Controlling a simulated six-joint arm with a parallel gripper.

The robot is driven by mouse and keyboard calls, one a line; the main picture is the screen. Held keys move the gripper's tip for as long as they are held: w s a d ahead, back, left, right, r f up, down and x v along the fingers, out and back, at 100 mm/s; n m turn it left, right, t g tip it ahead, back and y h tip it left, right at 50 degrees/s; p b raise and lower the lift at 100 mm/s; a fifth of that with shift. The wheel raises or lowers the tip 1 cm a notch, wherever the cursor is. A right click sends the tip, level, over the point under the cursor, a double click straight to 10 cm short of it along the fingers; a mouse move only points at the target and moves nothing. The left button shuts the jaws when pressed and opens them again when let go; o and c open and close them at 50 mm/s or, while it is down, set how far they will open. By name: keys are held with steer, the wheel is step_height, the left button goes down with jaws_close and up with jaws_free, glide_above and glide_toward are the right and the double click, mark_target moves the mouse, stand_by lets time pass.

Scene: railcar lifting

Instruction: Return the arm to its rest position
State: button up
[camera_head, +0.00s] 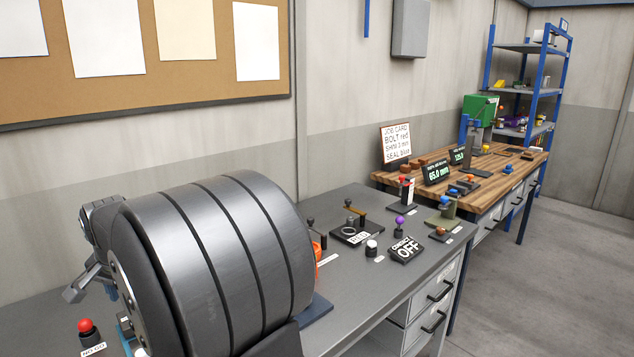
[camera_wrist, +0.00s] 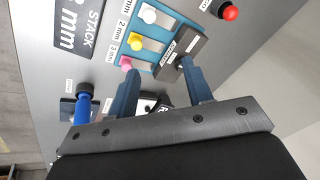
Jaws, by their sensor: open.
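My gripper (camera_wrist: 158,70) shows in the wrist view, with its two blue fingers apart. They point down over a blue rack of shims. A dark labelled block (camera_wrist: 180,52) lies close by the right fingertip; I cannot tell whether they touch. Nothing is clearly held between the fingers.
The blue rack (camera_wrist: 152,32) carries white, yellow and pink knobs. A red knob (camera_wrist: 230,12) and a blue-handled tool (camera_wrist: 82,108) stand nearby. The ribbed cylinder (camera_head: 215,265) fills the left of the grey bench (camera_head: 375,290). A wooden bench (camera_head: 495,165) stands beyond.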

steer(key=d+r+m, duration=0.1)
steer(key=m, duration=0.1)
steer(key=w+d+r+m+g+y, duration=0.1)
steer(key=m, duration=0.2)
steer(key=w+d+r+m, duration=0.1)
steer(key=m, duration=0.2)
steer(key=shift+w+d+r+g+y, duration=0.1)
steer(key=shift+d+g+y, duration=0.05)
steer(key=shift+g+y, duration=0.15)
steer(key=shift+o, duration=0.4)
steer(key=o, duration=1.1)
steer(key=a+f+g+h, duration=0.1)
steer(key=a+f+h, duration=0.2)
steer(key=a, duration=0.3)
steer(key=shift+a+f+m+h, duration=0.25)
steer(key=shift+f+m+h, duration=0.15)
steer(key=shift+h, duration=0.1)
step_height(320, 180, down, 10)
step_height(320, 180, up, 10)
